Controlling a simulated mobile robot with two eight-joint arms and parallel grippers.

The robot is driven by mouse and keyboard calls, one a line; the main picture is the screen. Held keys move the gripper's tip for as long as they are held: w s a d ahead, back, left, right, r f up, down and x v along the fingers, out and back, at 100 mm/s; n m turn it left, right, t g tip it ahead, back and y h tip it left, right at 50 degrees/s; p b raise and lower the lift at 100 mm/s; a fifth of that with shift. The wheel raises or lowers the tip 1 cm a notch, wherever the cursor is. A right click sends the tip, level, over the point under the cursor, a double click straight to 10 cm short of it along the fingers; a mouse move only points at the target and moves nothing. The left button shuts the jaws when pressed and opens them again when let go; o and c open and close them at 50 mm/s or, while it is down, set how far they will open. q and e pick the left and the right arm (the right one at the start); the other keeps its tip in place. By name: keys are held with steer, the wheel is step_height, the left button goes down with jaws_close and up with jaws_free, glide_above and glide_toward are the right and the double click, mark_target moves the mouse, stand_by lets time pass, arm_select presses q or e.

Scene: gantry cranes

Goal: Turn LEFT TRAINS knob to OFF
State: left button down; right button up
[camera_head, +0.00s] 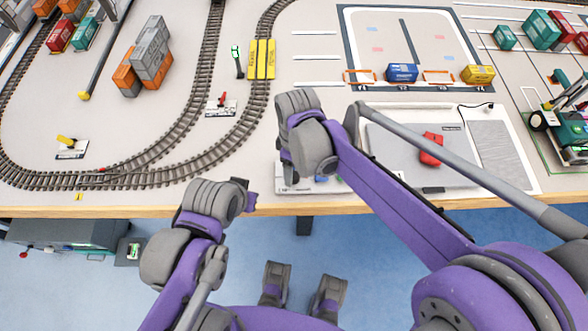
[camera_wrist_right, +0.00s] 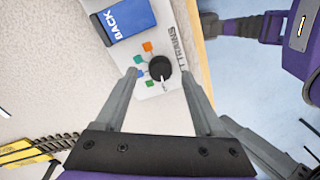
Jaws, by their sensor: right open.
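The LEFT TRAINS knob (camera_wrist_right: 160,68) is a round black dial with a white pointer on a pale control panel (camera_wrist_right: 183,68). The pointer aims down and slightly right in the right wrist view. Several orange, green and blue squares lie along its left side; I cannot read an OFF mark. My right gripper (camera_wrist_right: 160,79) is open, one finger on each side of the knob; contact cannot be judged. In the head view my right wrist mostly covers the panel (camera_head: 308,187). My left gripper (camera_head: 250,194) is at the table's front edge, left of the panel; its opening is unclear.
A blue block marked BACK (camera_wrist_right: 118,20) sits beside the knob. The wooden table edge (camera_head: 320,207) runs close by.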

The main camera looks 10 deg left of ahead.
mark_target(295, 173)
arm_select(q)
steer(key=shift+r+p, duration=0.4)
steer(key=shift+r, duration=0.15)
arm_select(e)
step_height(295, 173, up, 9)
steer(key=shift+w, duration=0.2)
arm_select(q)
step_height(295, 173, up, 7)
steer(key=w+p, duration=0.1)
steer(key=p, duration=0.5)
steer(key=shift+w, duration=0.35)
arm_select(e)
steer(key=s+d+m+t, duration=0.3)
steer(key=d+m, duration=0.5)
steer(key=d, duration=0.5)
steer(key=s+d+m+t, duration=0.3)
steer(key=s+d+m, duration=0.3)
steer(key=d, duration=0.8)
steer(key=shift+r+m, duration=0.4)
steer(key=shift+m, duration=0.6)
arm_select(q)
steer(key=shift+r, duration=0.1)
